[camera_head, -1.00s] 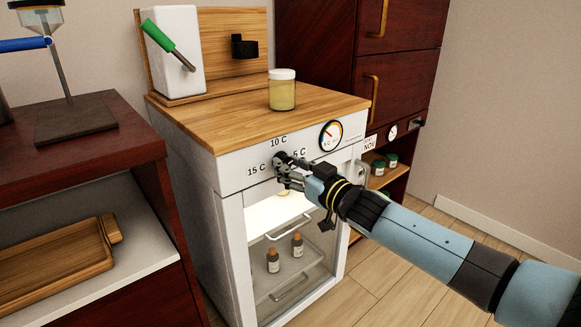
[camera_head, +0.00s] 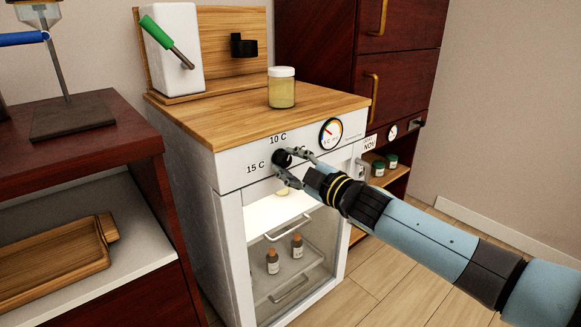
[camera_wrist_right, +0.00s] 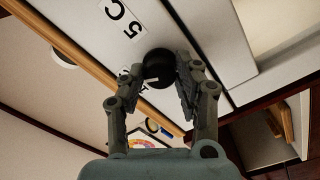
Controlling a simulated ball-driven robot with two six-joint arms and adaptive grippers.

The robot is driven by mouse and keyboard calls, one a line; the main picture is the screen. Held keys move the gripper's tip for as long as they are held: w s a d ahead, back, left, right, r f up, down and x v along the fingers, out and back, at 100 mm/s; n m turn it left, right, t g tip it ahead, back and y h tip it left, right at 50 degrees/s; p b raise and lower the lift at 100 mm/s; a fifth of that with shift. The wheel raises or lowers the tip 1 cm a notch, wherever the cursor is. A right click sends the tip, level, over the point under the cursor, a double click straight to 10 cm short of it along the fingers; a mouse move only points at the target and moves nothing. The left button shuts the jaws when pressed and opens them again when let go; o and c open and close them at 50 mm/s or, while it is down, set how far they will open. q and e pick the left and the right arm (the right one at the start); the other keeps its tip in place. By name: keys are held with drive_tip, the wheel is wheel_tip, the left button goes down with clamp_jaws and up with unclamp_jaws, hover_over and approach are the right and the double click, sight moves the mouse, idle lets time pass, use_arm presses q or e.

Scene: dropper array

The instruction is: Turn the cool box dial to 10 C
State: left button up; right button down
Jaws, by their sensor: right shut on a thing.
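The cool box (camera_head: 228,215) is a white cabinet with a wooden top and a glass front. The dial also shows between the fingers in the right wrist view (camera_wrist_right: 159,67). My left gripper is out of view.
A round gauge (camera_head: 331,133) is right of the dial. Small bottles (camera_head: 273,261) stand inside the box. A dark cabinet (camera_head: 75,150) is at the left.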

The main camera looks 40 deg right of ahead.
drive_tip(key=n+b, duration=0.1)
drive_tip(key=n, duration=0.3)
drive_tip(key=shift+n, duration=0.7)
drive_tip(key=c, duration=0.9)
unclamp_jaws()
drive_tip(key=shift+c, duration=0.2)
drive_tip(key=shift+s, duration=0.15)
drive_tip(key=s, duration=1.1)
drive_tip(key=shift+s+d, duration=0.35)
drive_tip(key=shift+d, duration=0.1)
